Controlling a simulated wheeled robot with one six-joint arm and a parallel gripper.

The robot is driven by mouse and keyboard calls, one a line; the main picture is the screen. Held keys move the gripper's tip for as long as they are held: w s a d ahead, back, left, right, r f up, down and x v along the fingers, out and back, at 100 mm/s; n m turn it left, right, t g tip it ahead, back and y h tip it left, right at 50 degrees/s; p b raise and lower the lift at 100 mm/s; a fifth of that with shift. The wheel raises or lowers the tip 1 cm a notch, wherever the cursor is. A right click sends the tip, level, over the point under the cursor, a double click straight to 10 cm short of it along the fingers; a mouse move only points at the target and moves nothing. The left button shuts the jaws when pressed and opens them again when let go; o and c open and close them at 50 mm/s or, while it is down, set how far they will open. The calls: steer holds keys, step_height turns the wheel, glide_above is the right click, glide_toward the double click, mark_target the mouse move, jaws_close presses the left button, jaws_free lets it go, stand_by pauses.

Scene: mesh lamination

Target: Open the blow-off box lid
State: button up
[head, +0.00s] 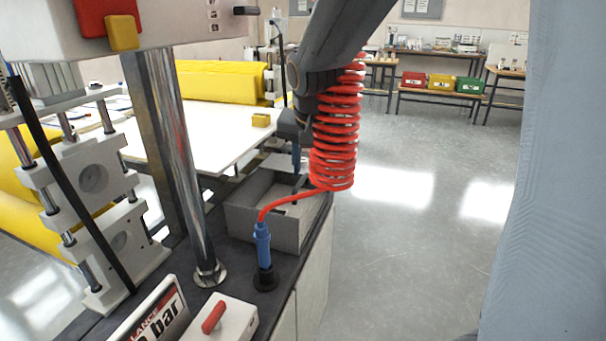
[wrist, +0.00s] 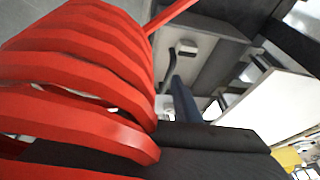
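A grey box (head: 262,226) stands on the dark bench top below my arm. Its upper side looks at least partly open, and pale surfaces show inside. I cannot clearly make out which panel is the lid. My gripper (head: 297,170) points down over the box's far part, with bluish fingers close together. In the wrist view, a dark blue finger (wrist: 184,98) reaches towards grey panels and a small white fitting with a dark curved bar (wrist: 183,48). The red coiled hose and dark gripper body hide much of that view. Contact and finger opening are unclear.
The red coiled hose (head: 334,125) hangs beside my arm and runs to a blue tool (head: 263,245) in a black holder. A steel post (head: 180,170) stands left of the box. A white block with a red lever (head: 214,318) is nearer. Open floor lies right.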

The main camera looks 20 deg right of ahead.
mark_target(302, 179)
steer(key=shift+m+t, duration=0.3)
steer(key=shift+m, duration=0.3)
steer(key=shift+w+d+f+p, duration=0.15)
steer(key=shift+w+f+p, duration=0.2)
steer(key=shift+w+f, duration=1)
steer(key=shift+w+d+f+p, duration=0.1)
steer(key=shift+w+f+p, duration=0.25)
steer(key=shift+w+f, duration=1)
steer(key=shift+w+r, duration=0.2)
steer(key=shift+r, duration=0.05)
jaws_close()
